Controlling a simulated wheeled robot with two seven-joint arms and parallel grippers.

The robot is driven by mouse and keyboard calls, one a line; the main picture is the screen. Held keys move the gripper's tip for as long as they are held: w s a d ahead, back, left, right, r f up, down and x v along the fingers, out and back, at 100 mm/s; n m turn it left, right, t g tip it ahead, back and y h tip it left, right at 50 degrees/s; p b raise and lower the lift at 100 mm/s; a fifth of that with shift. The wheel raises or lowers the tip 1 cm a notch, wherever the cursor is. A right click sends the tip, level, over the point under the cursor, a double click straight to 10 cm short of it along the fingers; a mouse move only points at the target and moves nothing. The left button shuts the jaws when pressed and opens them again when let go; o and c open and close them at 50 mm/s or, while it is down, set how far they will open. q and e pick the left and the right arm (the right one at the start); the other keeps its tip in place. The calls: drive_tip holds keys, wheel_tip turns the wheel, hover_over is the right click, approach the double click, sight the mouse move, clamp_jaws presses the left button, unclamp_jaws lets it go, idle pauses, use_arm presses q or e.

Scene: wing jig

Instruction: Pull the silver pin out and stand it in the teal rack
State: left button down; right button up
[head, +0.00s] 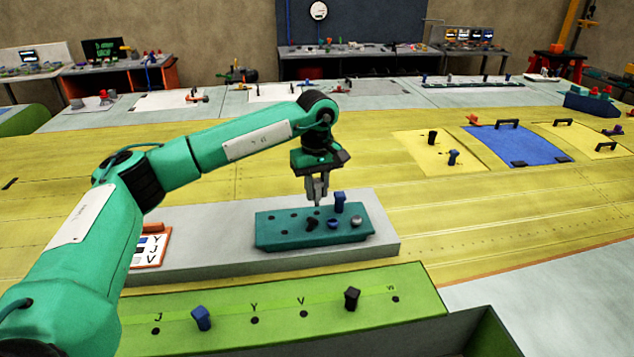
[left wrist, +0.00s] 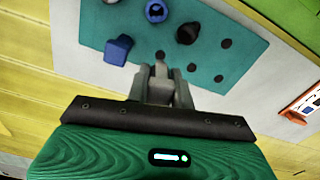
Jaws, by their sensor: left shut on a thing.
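My left gripper (head: 318,196) is over the back part of the teal rack (head: 275,237), pointing down, and is shut on a small grey piece that I take to be the silver pin (left wrist: 160,70). Most of the pin is hidden by the fingers, and I cannot tell whether its lower end touches the rack. The gripper also shows in the left wrist view (left wrist: 160,88), with open rack holes around it. The rack holds a tall blue pin (head: 340,203), a black pin (head: 312,223), a low blue-topped pin (head: 333,223) and a silver-grey-topped pin (head: 356,221). My right gripper is not in view.
The rack stands on a grey block (head: 385,243). In front, a green rail (head: 280,300) with lettered holes carries a blue pin (head: 201,318) and a black pin (head: 352,298). A lettered card (head: 150,248) lies left of the rack. A blue panel (head: 520,146) lies at the right.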

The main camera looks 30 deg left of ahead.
use_arm(q)
drive_tip(key=shift+f, duration=0.75)
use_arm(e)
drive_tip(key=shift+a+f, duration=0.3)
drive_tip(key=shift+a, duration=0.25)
use_arm(q)
drive_tip(key=shift+b, duration=0.35)
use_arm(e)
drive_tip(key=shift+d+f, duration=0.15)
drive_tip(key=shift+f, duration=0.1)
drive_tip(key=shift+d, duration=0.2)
use_arm(q)
drive_tip(key=shift+f, duration=0.15)
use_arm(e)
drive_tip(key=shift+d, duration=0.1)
